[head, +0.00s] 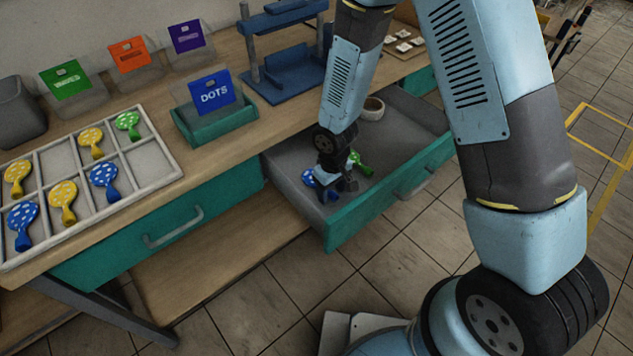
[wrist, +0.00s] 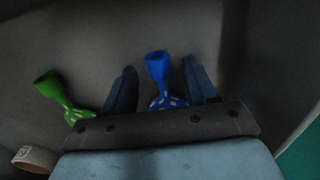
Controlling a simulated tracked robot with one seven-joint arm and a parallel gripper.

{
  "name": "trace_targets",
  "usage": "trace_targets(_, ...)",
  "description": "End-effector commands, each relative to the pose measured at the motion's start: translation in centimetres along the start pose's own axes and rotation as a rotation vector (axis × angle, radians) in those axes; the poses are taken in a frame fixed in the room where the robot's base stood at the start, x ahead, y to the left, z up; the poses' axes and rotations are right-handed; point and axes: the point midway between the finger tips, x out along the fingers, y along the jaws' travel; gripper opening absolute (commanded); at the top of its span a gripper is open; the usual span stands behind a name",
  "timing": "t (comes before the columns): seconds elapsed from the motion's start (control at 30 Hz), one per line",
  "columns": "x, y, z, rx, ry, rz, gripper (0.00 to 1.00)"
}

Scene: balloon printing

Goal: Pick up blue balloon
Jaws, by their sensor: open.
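A blue balloon with white dots (head: 308,178) lies in the open drawer, partly hidden by my gripper (head: 332,186). In the wrist view the blue balloon (wrist: 158,70) lies between the two spread fingers of my gripper (wrist: 162,82), its neck pointing away and its dotted body partly hidden by the gripper's base. The gripper is open, and a gap shows between the balloon and each finger. A green balloon (head: 358,162) lies beside it in the drawer; in the wrist view it (wrist: 64,99) is left of the left finger.
The teal-fronted drawer (head: 390,190) is pulled out, its walls around my gripper. A small round bowl (head: 372,109) stands at its back. On the table are a divided tray (head: 150,160) of dotted balloons, a DOTS card holder (head: 215,125) and a blue press (head: 285,75).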

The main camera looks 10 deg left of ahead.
Motion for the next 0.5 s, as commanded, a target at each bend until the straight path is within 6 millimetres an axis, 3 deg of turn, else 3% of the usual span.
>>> trace_targets(0.23, 0.08, 0.03, 0.01, 0.0, 0.0, 0.0, 0.57)
trace_targets(0.5, 0.07, 0.03, 0.02, 0.0, 0.0, 0.0, 0.32)
